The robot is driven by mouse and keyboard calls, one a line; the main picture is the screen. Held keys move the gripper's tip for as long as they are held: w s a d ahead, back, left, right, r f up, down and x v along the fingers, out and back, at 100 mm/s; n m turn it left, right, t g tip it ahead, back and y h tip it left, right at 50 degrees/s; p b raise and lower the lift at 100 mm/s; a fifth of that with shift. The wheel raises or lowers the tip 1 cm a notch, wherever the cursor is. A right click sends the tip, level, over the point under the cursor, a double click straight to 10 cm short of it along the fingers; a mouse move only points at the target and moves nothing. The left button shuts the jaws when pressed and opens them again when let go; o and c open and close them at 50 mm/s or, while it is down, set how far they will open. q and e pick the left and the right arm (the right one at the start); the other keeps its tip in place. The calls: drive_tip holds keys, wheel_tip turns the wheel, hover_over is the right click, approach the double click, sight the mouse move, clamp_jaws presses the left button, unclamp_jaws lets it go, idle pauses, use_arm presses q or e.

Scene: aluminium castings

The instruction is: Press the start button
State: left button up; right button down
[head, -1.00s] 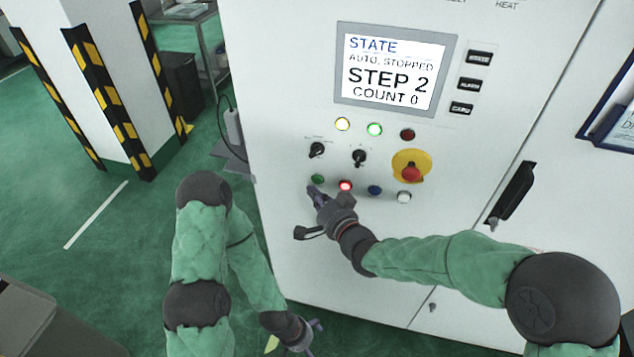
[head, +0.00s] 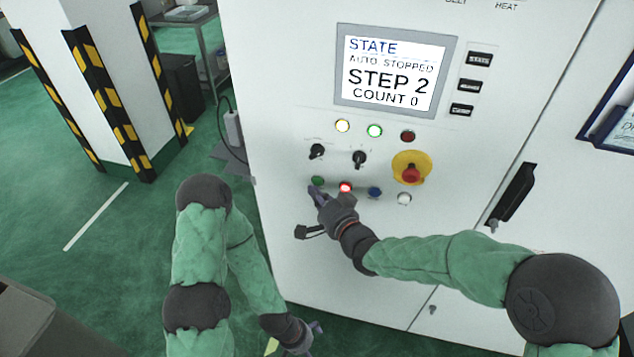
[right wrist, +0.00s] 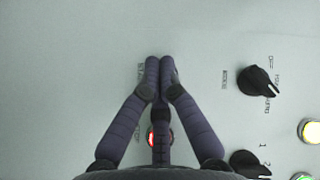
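The control cabinet (head: 280,110) carries a green button (head: 317,181) at the left end of its lower button row. My right gripper (head: 314,190) has its fingertips at the lower edge of this green button; I cannot tell if they touch it. In the right wrist view the gripper (right wrist: 160,62) has its fingers together with nothing between them, and the green button is hidden there. The lit red button (head: 345,187) is just right of the fingers and shows between them in the right wrist view (right wrist: 152,136). My left gripper (head: 310,338) hangs low, its fingers unclear.
The screen (head: 395,70) reads "AUTO, STOPPED", "STEP 2", "COUNT 0". A blue button (head: 375,192) and a white button (head: 404,198) continue the row. Above are two black selector knobs (head: 359,159) and a red emergency stop (head: 411,174) on yellow. A door handle (head: 513,195) stands right.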

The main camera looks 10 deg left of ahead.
drive_tip(key=shift+w, duration=0.15)
idle(0.5)
drive_tip(key=shift+w+b, duration=0.3)
drive_tip(key=shift+b, duration=0.05)
